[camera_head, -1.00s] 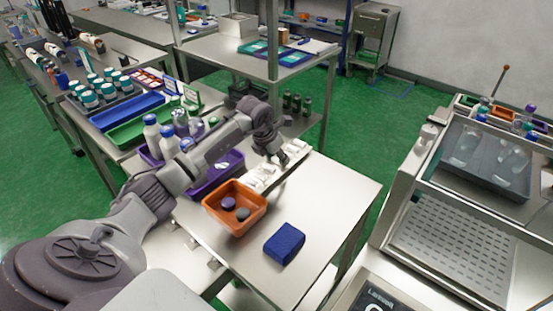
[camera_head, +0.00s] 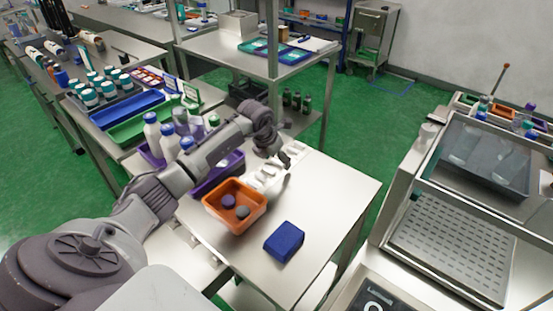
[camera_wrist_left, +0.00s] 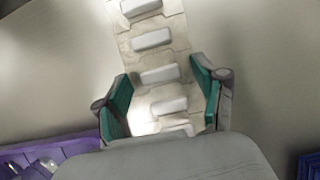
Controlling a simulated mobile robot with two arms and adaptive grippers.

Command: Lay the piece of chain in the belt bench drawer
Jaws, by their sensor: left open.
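The piece of chain (camera_head: 268,176), with pale, blocky links on a flat strip, lies on the steel bench (camera_head: 333,192) behind the orange tray. My left gripper (camera_head: 283,152) is above it, and the arm partly hides it. In the left wrist view, the chain (camera_wrist_left: 154,40) runs down the picture between the teal fingers of my left gripper (camera_wrist_left: 160,98). The fingers stand apart on either side of it, and I cannot tell whether they touch it. I cannot make out an open drawer. My right gripper is not in view.
An orange tray (camera_head: 235,220) with dark round items and a blue block (camera_head: 284,242) stand on the bench. A purple tray (camera_head: 226,180) and several bottles (camera_head: 168,140) are beside my left arm. The bench's right part is clear. A machine (camera_head: 450,240) stands further right.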

